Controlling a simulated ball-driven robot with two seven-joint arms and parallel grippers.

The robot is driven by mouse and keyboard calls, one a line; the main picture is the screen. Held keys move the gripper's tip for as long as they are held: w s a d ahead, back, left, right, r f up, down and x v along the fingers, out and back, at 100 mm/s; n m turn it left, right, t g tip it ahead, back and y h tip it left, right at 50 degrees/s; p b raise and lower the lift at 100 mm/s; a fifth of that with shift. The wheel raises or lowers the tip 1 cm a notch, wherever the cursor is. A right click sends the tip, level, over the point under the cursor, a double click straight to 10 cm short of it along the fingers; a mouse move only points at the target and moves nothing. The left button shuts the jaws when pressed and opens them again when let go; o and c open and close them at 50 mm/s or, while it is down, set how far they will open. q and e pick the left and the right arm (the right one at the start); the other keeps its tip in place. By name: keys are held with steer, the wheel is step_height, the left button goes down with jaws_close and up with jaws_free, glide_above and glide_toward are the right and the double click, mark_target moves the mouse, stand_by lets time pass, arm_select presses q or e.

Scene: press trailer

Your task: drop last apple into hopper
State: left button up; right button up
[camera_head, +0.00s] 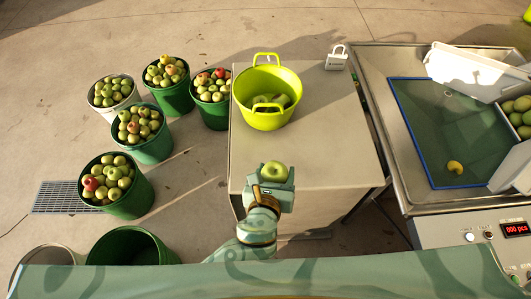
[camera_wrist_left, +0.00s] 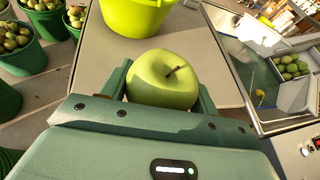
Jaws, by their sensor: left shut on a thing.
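A green apple (camera_head: 273,171) is held in my left gripper (camera_head: 274,178), above the near part of the grey table. In the left wrist view the same apple (camera_wrist_left: 163,79) sits between the two fingers, stem up, with its lower part hidden by the gripper body. The hopper is not clearly identifiable; at the right is a metal machine (camera_head: 388,150) with a blue-edged basin (camera_head: 430,140) that holds a yellow apple (camera_head: 455,167). My right gripper is not in view.
A lime-green tub (camera_head: 266,92) stands at the back of the table (camera_head: 310,140), with green contents partly in shadow. A padlock (camera_head: 337,58) lies at the table's back right. Several apple buckets (camera_head: 140,143) stand on the floor at the left. A white chute (camera_head: 465,68) and a crate of apples (camera_head: 517,112) sit by the basin.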

arm_select(q)
steer(key=shift+s+d+r+p, duration=0.15)
steer(key=shift+s+d+r, duration=0.05)
steer(key=shift+s, duration=0.3)
steer(key=shift+s+d+r+p, duration=0.15)
steer(key=shift+s+r, duration=0.1)
steer(key=shift+s, duration=0.2)
steer(key=shift+s+d+r+p, duration=0.15)
steer(key=shift+s+d+r, duration=0.05)
steer(key=shift+s, duration=0.3)
